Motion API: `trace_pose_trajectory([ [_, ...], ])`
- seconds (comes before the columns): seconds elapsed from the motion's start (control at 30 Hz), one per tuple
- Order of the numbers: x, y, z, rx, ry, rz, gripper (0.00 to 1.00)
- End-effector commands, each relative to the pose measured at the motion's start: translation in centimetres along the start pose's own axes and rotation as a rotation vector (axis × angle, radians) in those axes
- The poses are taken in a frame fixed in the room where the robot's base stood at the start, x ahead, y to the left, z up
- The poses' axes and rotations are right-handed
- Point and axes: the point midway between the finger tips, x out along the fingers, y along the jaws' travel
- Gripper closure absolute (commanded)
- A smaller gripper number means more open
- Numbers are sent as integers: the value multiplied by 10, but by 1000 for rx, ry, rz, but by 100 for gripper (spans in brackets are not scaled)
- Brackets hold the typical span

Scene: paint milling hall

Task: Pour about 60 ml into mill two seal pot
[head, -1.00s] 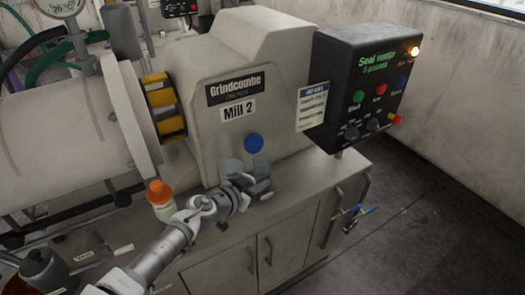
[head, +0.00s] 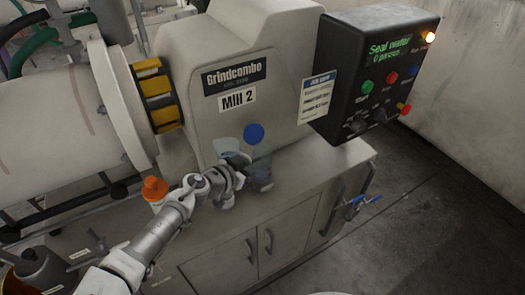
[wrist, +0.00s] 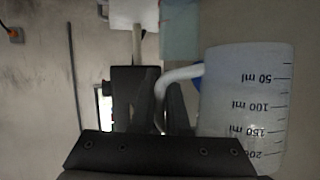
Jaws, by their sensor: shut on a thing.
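My gripper (head: 241,163) is in front of Mill 2 (head: 225,120), shut on the handle of a translucent measuring jug (head: 228,148). In the wrist view the jug (wrist: 245,105) stands beside the fingers, with its scale from 50 to 200 ml upside down in the picture. It looks about upright; its liquid level is not clear. A pale bluish see-through vessel (head: 261,173), which looks like the seal pot, stands on the bench just right of my gripper and lower than the jug. It also shows in the wrist view (wrist: 180,30). My wrist partly hides it.
A bottle with an orange cap (head: 155,190) stands on the bench left of my wrist. A blue disc (head: 254,134) is on the mill's face behind the pot. The black control box (head: 375,75) juts out at the right. The bench top (head: 320,160) is clear to the right.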

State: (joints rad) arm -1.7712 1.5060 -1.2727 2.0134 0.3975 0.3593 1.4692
Motion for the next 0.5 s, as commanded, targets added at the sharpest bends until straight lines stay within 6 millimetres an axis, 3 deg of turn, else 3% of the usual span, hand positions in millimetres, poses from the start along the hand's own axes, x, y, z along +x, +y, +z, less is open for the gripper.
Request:
trace_pose_trajectory([
  [0.5, 1, 2, -19, 49, -130, -2, 100],
])
